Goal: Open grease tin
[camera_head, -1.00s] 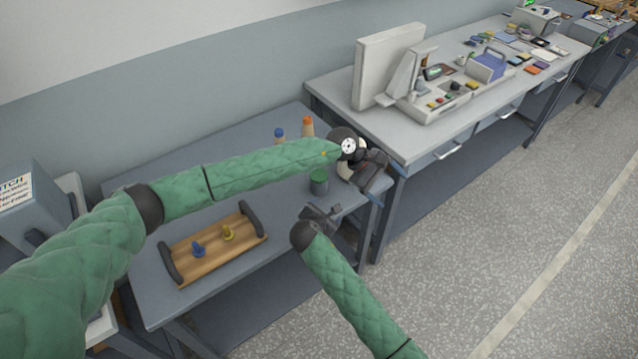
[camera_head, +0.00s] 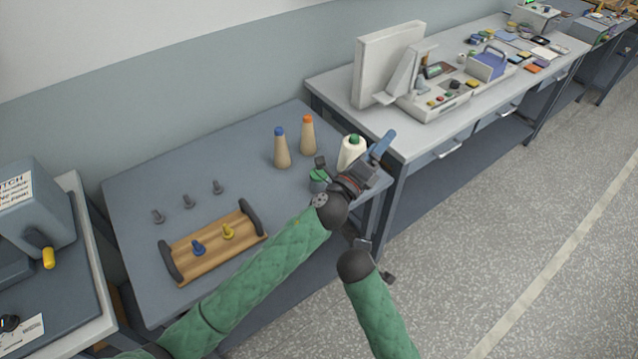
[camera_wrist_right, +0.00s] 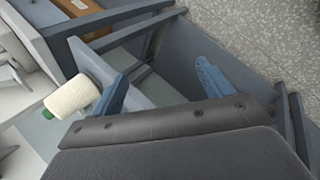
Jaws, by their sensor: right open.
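The grease tin (camera_head: 318,176) is a small dark tin with a green top near the right end of the low bench. My left gripper (camera_head: 352,156) is beside it on the right, its fingers spread apart. One finger overlaps the tin in the head view, and I cannot tell whether they touch. The tin's lower part is partly hidden. A white cone bobbin with a green tip (camera_head: 351,152) stands just behind this gripper. My right gripper (camera_head: 368,258) is off the bench's front edge, with its fingers apart and empty in the wrist view (camera_wrist_right: 160,88).
Two tan cones, blue-tipped (camera_head: 282,150) and orange-tipped (camera_head: 308,136), stand behind the tin. A wooden tray (camera_head: 225,246) holds a blue and a yellow peg. A higher bench (camera_head: 330,84) adjoins on the right. The bench middle is clear.

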